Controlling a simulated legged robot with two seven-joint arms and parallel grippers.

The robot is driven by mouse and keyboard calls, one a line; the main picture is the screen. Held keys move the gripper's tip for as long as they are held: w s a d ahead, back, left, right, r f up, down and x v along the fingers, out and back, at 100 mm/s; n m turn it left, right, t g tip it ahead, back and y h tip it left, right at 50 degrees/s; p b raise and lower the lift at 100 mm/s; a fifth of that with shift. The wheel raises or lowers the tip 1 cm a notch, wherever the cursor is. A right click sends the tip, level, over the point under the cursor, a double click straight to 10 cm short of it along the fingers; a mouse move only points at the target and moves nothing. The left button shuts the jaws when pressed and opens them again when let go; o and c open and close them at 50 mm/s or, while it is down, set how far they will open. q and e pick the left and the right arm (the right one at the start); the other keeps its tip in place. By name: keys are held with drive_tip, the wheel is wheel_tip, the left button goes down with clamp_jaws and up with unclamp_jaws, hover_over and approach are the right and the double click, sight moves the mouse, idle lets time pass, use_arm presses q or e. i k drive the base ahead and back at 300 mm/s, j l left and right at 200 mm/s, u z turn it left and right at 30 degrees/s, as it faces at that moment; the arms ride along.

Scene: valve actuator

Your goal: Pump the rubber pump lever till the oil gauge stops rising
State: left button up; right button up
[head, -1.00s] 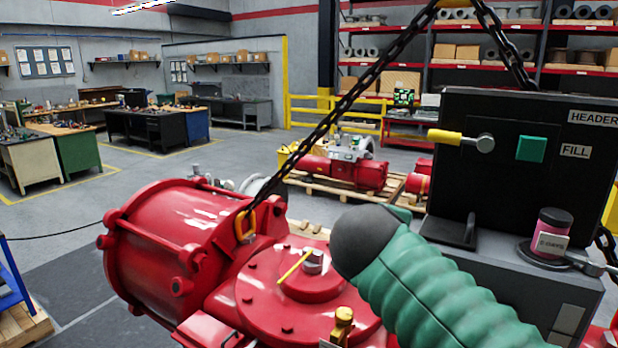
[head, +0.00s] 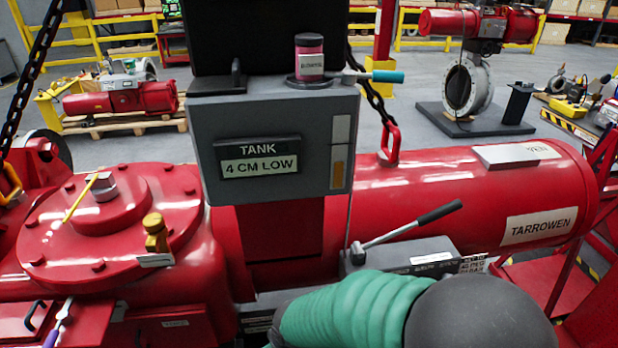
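The pump lever (head: 400,229) has a metal shaft and a black grip, which looks like the rubber one. It slants up to the right from a grey block (head: 385,262) in front of the red cylinder. On the front of the grey tank box (head: 212,130) is a narrow upright window (head: 338,168), apparently the oil gauge, amber in its lower part. A plate (head: 258,158) beside it reads "TANK 4 CM LOW". My green ribbed arm with a dark rounded end crosses the bottom, below the lever and apart from it in the picture. Neither gripper shows.
A teal-handled lever (head: 386,76) sticks out right of the box top, by a pink jar (head: 309,60). The red cylinder (head: 470,195) marked "TARROWEN" lies behind the pump lever. Chains (head: 376,100) hang on both sides. A yellow fitting (head: 156,235) stands at left.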

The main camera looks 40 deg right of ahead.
sight(448, 207)
drive_tip(key=z, duration=2.05)
drive_tip(key=l+z, duration=0.2)
drive_tip(key=z, duration=0.25)
drive_tip(key=l+z, duration=0.2)
drive_tip(key=z, duration=0.25)
drive_tip(key=i+l+z, duration=0.1)
drive_tip(key=z, duration=0.4)
drive_tip(key=i+l+u, duration=0.15)
drive_tip(key=i+l, duration=0.55)
drive_tip(key=i+u, duration=0.15)
drive_tip(key=u, duration=0.35)
drive_tip(key=i+u, duration=0.1)
drive_tip(key=u, duration=0.35)
drive_tip(key=i+u, duration=0.15)
drive_tip(key=u, duration=0.35)
drive_tip(key=i+l+u, duration=0.1)
drive_tip(key=u, duration=0.4)
